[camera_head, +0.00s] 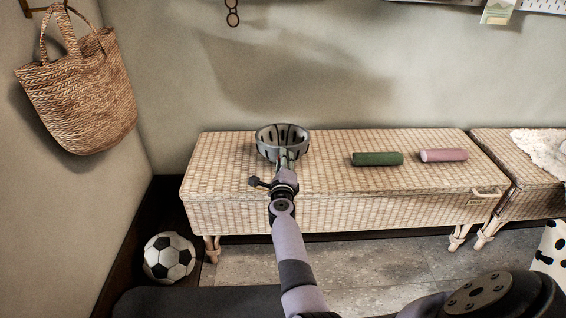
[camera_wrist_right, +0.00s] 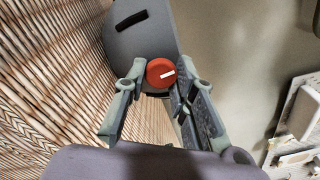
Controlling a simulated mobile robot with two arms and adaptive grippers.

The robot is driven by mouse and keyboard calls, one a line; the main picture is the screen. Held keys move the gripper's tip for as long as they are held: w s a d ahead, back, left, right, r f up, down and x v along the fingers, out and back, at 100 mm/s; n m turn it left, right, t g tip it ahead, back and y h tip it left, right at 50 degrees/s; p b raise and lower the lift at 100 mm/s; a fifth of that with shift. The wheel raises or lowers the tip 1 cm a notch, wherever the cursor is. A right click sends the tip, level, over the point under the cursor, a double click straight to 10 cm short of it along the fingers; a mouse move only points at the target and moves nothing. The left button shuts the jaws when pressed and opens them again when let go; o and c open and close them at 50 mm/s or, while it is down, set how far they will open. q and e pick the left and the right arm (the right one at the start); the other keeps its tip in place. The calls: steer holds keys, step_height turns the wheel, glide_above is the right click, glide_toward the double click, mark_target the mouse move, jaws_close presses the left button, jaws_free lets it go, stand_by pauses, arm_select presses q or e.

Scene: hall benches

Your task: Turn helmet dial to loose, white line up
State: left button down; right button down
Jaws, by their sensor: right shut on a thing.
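The grey helmet (camera_head: 270,143) with dark slots sits on the left part of the wicker bench (camera_head: 225,165). Its grey shell (camera_wrist_right: 142,42) shows in the right wrist view with a round red dial (camera_wrist_right: 155,70). The dial's white line points to the right and slightly up in that picture, away from the wicker surface. My right gripper (camera_head: 285,160) is at the helmet's near side and hides the dial in the head view. In the wrist view its fingers (camera_wrist_right: 160,78) are shut on the dial, one on each side. My left gripper is not in view.
A green roll (camera_head: 377,159) and a pink roll (camera_head: 444,155) lie on the bench right of the helmet. A woven bag (camera_head: 80,95) hangs on the left wall. A football (camera_head: 169,258) lies on the floor. A second wicker bench (camera_head: 530,178) stands at right.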

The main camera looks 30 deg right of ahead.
steer(key=shift+m, duration=0.6)
steer(key=c, duration=1.3)
jaws_free()
steer(key=shift+c, duration=0.2)
